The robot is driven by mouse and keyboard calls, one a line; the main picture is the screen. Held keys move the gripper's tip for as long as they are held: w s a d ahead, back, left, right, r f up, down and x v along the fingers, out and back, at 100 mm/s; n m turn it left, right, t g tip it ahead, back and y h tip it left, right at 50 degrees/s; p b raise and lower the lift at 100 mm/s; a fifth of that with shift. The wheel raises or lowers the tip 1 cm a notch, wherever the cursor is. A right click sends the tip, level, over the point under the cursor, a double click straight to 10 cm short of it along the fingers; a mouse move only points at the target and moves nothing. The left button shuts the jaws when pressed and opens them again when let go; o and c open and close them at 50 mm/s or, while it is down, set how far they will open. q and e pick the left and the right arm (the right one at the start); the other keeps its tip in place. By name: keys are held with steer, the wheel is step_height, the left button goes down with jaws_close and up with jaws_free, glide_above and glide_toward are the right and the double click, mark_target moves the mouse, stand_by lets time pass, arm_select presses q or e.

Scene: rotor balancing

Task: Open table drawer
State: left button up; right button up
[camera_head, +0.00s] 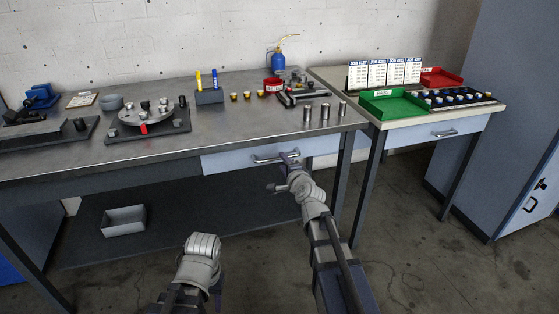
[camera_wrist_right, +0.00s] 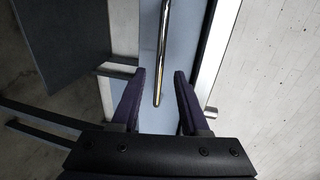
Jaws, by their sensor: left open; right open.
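The table drawer (camera_head: 228,162) is a pale blue front under the right part of the metal workbench and appears closed. Its silver bar handle (camera_head: 264,161) runs along the front. My right gripper (camera_head: 287,157) is at the right part of this handle. In the right wrist view the open fingers of this gripper (camera_wrist_right: 159,88) stand on either side of the handle's end (camera_wrist_right: 161,60), with gaps on both sides. The drawer front (camera_wrist_right: 181,45) shows behind it. Only a grey joint of my left arm shows low in the head view; its gripper is not visible.
The workbench (camera_head: 210,137) carries a rotor stand (camera_head: 150,118), a pen holder (camera_head: 209,96) and several metal cylinders. A side table at right has another drawer (camera_head: 430,134), a green tray (camera_head: 394,106) and a red tray (camera_head: 440,78). A grey bin (camera_head: 123,221) sits on the lower shelf. Floor before the drawer is free apart from my arms.

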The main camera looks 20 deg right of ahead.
mark_target(279, 158)
steer(key=b+x, duration=0.1)
steer(key=x, duration=0.4)
jaws_close()
stand_by(1.4)
